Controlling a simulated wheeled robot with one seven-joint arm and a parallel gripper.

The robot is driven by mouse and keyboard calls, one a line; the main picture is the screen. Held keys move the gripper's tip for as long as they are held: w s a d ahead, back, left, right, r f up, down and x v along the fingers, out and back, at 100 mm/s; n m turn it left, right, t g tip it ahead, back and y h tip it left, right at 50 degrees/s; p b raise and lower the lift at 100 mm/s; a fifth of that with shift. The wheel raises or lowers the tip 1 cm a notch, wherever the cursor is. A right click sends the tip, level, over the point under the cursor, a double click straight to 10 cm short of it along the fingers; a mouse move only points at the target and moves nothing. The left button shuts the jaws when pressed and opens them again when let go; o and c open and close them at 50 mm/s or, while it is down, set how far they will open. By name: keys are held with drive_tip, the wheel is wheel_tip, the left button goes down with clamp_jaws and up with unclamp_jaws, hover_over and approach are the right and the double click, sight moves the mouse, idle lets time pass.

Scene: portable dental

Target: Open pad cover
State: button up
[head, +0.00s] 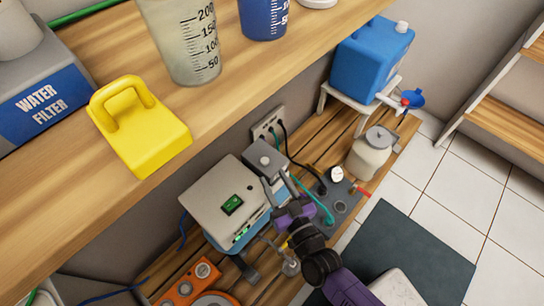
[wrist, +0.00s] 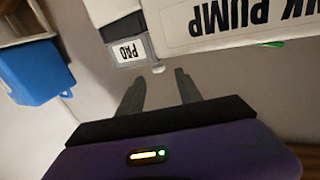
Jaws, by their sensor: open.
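In the wrist view a small grey box with a white label reading "PAD" (wrist: 129,49) shows upside down, just beyond my fingertips. A small pale tab (wrist: 158,70) sits at its edge. In the head view a small grey box with a knob on top (head: 264,157), likely the same part, stands beside the larger grey unit (head: 222,197). My gripper (head: 277,186) is open in front of these boxes. In the wrist view its fingers (wrist: 158,82) are apart with nothing between them. They look short of the PAD box. The cover looks closed.
A panel lettered "PUMP" (wrist: 235,22) fills the wrist view's upper right. A blue jug (head: 372,58) stands on a white stand at the back. A pale jar (head: 371,152) and gauge unit (head: 340,200) are right of my gripper. A shelf with a yellow weight (head: 145,140) overhangs the left.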

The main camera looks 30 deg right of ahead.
sight(267, 163)
drive_tip(key=shift+w+d+r+b, duration=0.15)
drive_tip(key=shift+w+b, duration=0.4)
drive_tip(key=shift+w, duration=1.35)
drive_tip(key=shift+w+d+r+b, duration=0.1)
drive_tip(key=shift+w+d+b, duration=0.3)
drive_tip(key=shift+w, duration=1.5)
drive_tip(key=shift+a, duration=0.15)
clamp_jaws()
drive_tip(key=shift+f, duration=0.1)
